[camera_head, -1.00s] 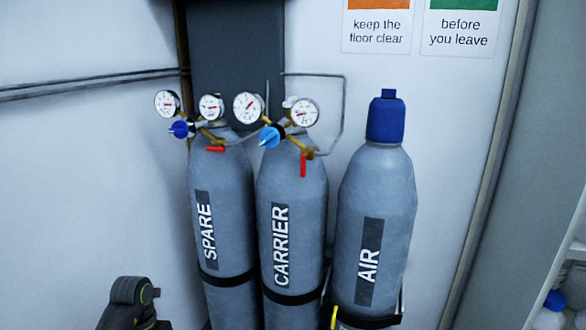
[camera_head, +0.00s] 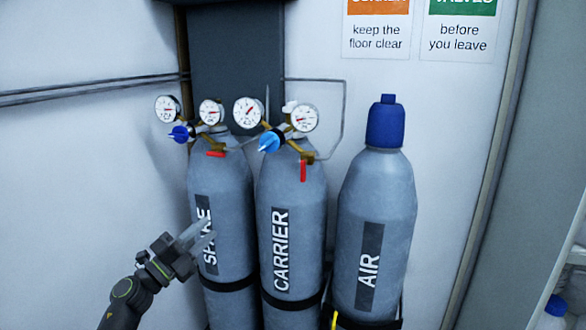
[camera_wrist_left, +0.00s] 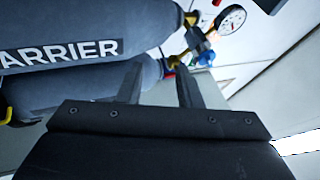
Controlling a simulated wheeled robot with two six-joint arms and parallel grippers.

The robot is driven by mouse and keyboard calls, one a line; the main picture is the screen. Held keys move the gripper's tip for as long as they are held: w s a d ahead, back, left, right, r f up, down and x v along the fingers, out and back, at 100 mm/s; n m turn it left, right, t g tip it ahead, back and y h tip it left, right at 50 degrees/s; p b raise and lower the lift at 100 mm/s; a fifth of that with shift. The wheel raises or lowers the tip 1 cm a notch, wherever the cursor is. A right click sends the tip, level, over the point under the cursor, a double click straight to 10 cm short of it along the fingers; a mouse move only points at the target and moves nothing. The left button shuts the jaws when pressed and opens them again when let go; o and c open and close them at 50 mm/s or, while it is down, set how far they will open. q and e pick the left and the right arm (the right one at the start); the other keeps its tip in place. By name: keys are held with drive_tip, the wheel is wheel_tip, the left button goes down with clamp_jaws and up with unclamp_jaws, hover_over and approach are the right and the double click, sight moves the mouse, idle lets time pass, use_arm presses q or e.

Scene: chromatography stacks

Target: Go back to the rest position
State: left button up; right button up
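My left gripper (camera_head: 207,233) is in front of the SPARE cylinder (camera_head: 232,189) and covers part of its label in the head view. Its two fingers stand apart with nothing between them; they also show in the left wrist view (camera_wrist_left: 160,75). I cannot tell whether they touch the cylinder. The left arm comes up from the bottom left edge. My right gripper is in neither view.
The CARRIER cylinder (camera_head: 292,220) and the blue-capped AIR cylinder (camera_head: 374,220) stand to the right. Regulators with gauges (camera_head: 247,111) and a blue knob (camera_head: 270,141) sit on the SPARE and CARRIER cylinders. The white wall (camera_head: 90,180) at left is bare below the pipes.

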use_arm(q)
drive_tip(key=w+a+r+n+t+y, duration=0.25)
drive_tip(key=a+n+t+y, duration=0.55)
drive_tip(key=n, duration=0.5)
drive_tip(key=w+a+f+n+g+y, duration=0.3)
drive_tip(key=a+f+n+g+y, duration=0.15)
drive_tip(key=f+n+y, duration=0.45)
drive_tip(key=s+a+f+n+g, duration=0.1)
drive_tip(key=s+f+g, duration=0.3)
drive_tip(key=f, duration=0.7)
drive_tip(key=s+a+f+n+g, duration=0.1)
drive_tip(key=s+f, duration=0.5)
drive_tip(key=f, duration=0.6)
drive_tip(key=s+a+f+n+g, duration=0.1)
drive_tip(key=s+f+g, duration=0.3)
drive_tip(key=f, duration=0.7)
drive_tip(key=s+f+n+g, duration=0.1)
drive_tip(key=s+f+g, duration=0.2)
drive_tip(key=s+f, duration=1.1)
drive_tip(key=s+d+f+g, duration=0.2)
drive_tip(key=s+f, duration=0.2)
drive_tip(key=s, duration=0.9)
drive_tip(key=s+d+f+n+g, duration=0.1)
drive_tip(key=s+f, duration=0.4)
drive_tip(key=s, duration=0.8)
drive_tip(key=s+d+f+g+h, duration=0.1)
drive_tip(key=s+d+f+g, duration=0.2)
drive_tip(key=s, duration=1)
drive_tip(key=shift+f+g, duration=0.35)
drive_tip(key=shift+f, duration=0.6)
